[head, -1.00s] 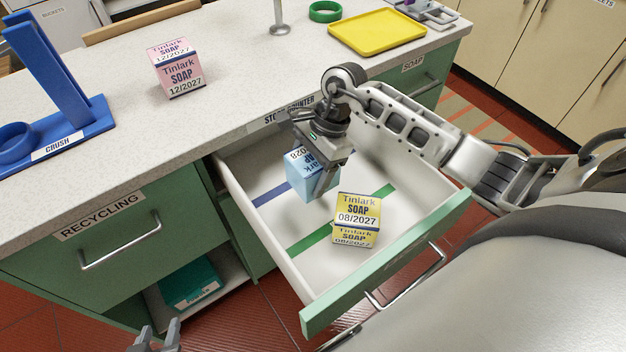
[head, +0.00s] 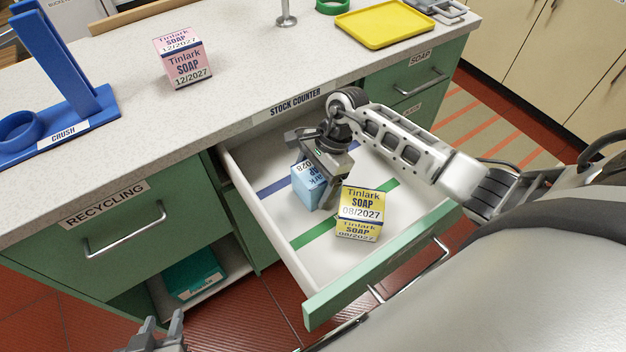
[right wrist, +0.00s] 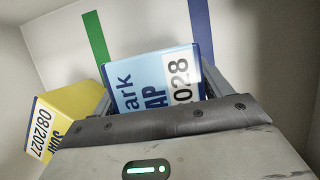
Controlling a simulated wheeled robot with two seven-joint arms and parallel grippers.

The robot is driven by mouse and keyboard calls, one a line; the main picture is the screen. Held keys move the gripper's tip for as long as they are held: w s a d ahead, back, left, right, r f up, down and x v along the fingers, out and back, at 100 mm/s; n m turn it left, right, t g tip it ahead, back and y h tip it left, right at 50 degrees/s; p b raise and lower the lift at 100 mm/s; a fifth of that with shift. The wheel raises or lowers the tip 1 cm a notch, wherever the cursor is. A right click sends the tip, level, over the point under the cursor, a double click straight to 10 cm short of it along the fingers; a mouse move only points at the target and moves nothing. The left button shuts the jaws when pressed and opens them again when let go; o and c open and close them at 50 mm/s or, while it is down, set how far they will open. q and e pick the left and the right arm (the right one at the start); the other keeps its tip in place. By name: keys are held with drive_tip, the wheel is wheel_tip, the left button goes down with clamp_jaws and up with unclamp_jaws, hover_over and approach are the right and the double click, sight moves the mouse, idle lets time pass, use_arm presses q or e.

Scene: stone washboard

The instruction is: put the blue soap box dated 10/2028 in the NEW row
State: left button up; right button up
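The blue soap box (head: 307,188) is inside the open drawer, between the blue stripe (head: 272,187) and the green stripe (head: 315,235). My right gripper (head: 324,190) reaches down around it. In the right wrist view the blue box (right wrist: 155,82) sits between the two fingers and shows "2028"; the rest of its date is hidden. Whether it touches the drawer floor is unclear. A yellow soap box (head: 361,203) dated 08/2027 stands nearer the drawer front, close to the blue box. My left gripper (head: 162,332) is open and empty at the bottom left. No NEW label is readable.
The drawer (head: 385,263) stands out below the STOCK COUNTER label. On the counter are a pink soap box (head: 185,62) dated 12/2027, a blue CRUSH stand (head: 75,85) and a yellow tray (head: 385,24). The RECYCLING drawer (head: 110,230) is shut.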

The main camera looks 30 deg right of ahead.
drive_tip(key=shift+r+p, duration=0.35)
drive_tip(key=shift+p, duration=0.05)
drive_tip(key=b+v, duration=0.1)
drive_tip(key=v, duration=1)
drive_tip(key=shift+d+r, duration=0.25)
drive_tip(key=shift+r, duration=0.05)
